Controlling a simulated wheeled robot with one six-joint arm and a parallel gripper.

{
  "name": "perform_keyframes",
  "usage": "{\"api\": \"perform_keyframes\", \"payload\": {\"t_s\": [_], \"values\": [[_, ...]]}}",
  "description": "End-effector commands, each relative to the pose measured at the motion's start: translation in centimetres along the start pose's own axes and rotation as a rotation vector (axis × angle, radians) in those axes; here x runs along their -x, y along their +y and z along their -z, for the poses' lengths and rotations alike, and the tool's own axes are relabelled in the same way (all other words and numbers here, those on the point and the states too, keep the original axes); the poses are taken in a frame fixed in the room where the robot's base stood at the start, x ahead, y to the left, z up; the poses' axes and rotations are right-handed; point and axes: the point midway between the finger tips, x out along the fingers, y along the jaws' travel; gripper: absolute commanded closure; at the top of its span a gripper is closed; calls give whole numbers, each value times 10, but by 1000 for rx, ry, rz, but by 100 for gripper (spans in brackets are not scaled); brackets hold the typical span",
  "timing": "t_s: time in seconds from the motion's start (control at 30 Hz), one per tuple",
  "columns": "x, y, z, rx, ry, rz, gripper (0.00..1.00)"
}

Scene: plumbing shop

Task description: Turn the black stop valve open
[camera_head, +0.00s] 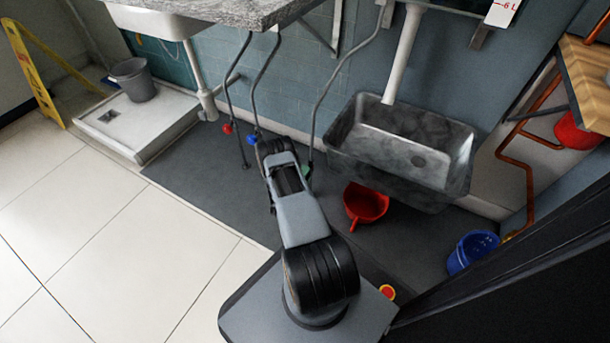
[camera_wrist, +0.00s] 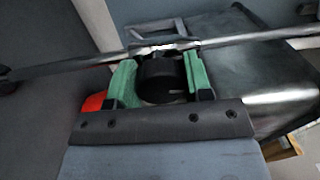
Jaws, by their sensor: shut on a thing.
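The black stop valve's round black knob (camera_wrist: 163,72) sits between the two green fingers of my gripper (camera_wrist: 157,82) in the wrist view. The fingers press on it from left and right. The valve body joins a grey metal pipe (camera_wrist: 240,39) that crosses that picture just beyond the knob. In the head view, my gripper (camera_head: 305,171) is mostly hidden by my arm, with a bit of green showing at the low end of a thin pipe. The black valve itself cannot be made out there, and its turn angle cannot be read.
A red knob (camera_head: 227,128) and a blue knob (camera_head: 251,139) are on neighbouring pipes to the left. A grey sink (camera_head: 350,150) is close on the right, above a red bucket (camera_head: 366,203). A blue bucket (camera_head: 471,251) stands farther right.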

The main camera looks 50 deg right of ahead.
Motion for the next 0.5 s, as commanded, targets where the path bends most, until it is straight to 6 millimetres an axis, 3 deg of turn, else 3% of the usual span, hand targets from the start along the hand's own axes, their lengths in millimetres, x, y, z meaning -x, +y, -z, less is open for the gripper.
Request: {"api": "perform_keyframes", "payload": {"t_s": [0.23,0.27,0.5], "values": [[0,1,1,1,4,-1,78],[0,1,1,1,4,-1,53],[0,0,0,-1,1,-1,30]]}}
